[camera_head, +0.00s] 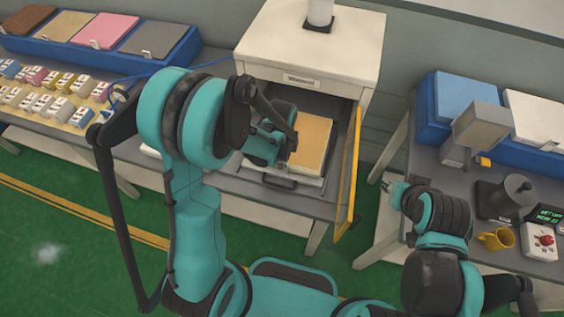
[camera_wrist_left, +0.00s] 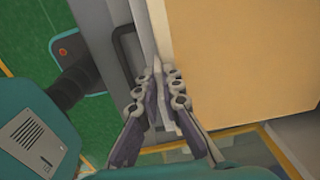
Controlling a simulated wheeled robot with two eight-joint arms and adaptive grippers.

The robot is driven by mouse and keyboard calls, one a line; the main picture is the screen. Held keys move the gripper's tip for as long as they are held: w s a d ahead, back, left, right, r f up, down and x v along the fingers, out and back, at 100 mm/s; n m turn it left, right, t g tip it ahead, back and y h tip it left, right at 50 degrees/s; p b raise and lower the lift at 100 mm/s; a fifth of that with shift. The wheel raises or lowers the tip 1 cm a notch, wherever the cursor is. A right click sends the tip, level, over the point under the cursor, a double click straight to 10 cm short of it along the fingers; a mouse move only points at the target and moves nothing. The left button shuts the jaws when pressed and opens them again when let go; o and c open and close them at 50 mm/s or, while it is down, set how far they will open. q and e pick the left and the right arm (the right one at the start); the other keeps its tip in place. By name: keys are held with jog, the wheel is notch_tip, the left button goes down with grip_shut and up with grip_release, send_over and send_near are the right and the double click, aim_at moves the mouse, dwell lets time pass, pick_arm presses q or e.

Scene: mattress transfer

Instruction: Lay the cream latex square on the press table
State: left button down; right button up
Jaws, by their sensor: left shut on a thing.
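The cream latex square (camera_head: 313,137), a thick tan-cream slab, lies in the open bay of the white press cabinet, over a pale tray-like surface. It fills the upper right of the left wrist view (camera_wrist_left: 240,60). My left gripper (camera_head: 285,150) is at the slab's left edge. In the left wrist view my left gripper (camera_wrist_left: 160,100) is shut on a thin pale piece beside the slab, seemingly its tab; the fingers hide much of the join. My right gripper (camera_head: 390,186) hangs left of the right-hand bench, too small to tell whether open.
The white press cabinet (camera_head: 310,45) has a yellow-edged panel (camera_head: 348,175) standing open at right. A dark handle (camera_wrist_left: 125,60) lies left of my left fingers.

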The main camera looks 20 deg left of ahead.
pick_arm(q)
jog(key=shift+r, duration=0.1)
jog(key=shift+s, duration=0.1)
jog(key=c, duration=1.7)
grip_release()
jog(key=shift+r, duration=0.1)
notch_tip(320, 180, up, 11)
jog(key=p, duration=0.3)
jog(key=s+a+r+n+t, duration=0.2)
jog(key=s+r+n, duration=0.3)
jog(key=n, duration=0.4)
jog(key=s+a+r+n+t, duration=0.2)
jog(key=s+r+n+t, duration=0.3)
jog(key=n, duration=0.4)
jog(key=shift+a+r, duration=0.35)
jog(key=shift+r, duration=0.15)
